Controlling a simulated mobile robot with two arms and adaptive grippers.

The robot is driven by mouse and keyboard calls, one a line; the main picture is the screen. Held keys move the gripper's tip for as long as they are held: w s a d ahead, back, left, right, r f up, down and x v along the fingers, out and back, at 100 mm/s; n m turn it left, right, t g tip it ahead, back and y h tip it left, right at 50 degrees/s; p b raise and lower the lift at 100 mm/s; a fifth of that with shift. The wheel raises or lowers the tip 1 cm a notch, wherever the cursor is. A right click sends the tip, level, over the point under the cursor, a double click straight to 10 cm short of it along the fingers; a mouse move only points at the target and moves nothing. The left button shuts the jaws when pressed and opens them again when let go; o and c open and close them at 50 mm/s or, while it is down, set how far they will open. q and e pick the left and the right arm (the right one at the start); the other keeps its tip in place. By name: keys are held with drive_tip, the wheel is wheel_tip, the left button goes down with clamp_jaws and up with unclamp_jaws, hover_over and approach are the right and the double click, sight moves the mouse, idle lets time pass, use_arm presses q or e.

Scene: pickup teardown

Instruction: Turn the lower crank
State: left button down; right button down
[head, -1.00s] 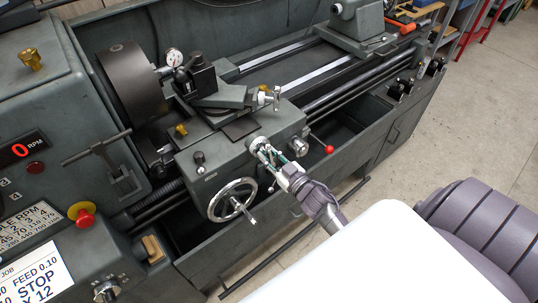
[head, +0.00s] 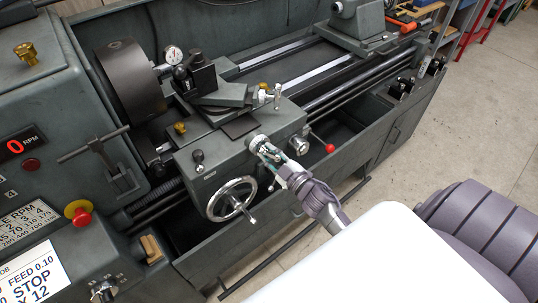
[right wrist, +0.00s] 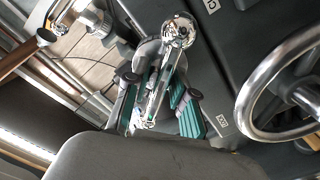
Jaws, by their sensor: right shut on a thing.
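The lower crank (right wrist: 163,80) is chrome with a round ball end and sits on the front of the lathe carriage (head: 225,170). My right gripper (head: 265,149) is at this crank and covers most of it in the head view. In the right wrist view the teal-padded fingers of the right gripper (right wrist: 160,108) lie on both sides of the crank arm, shut on it, with the ball sticking out beyond them. The upper crank (head: 268,96) is a smaller chrome one above, on the top slide, apart from the gripper. My left gripper is not in view.
A large chrome handwheel (head: 232,199) is left of the gripper; it also shows close by in the right wrist view (right wrist: 250,100). A red-knobbed lever (head: 329,148) and a round knob (head: 300,146) are just to the right. The chuck (head: 130,80) is at upper left.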

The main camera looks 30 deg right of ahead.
drive_tip(key=n+b, duration=0.1)
drive_tip(key=n, duration=0.4)
drive_tip(key=shift+f+n+b, duration=0.1)
drive_tip(key=shift+n+b, duration=0.25)
drive_tip(key=shift+n, duration=0.05)
drive_tip(key=shift+n+b, duration=0.75)
drive_tip(key=shift+n, duration=1.45)
drive_tip(key=c, duration=1.2)
unclamp_jaws()
drive_tip(key=s, duration=1.2)
drive_tip(key=shift+d, duration=0.45)
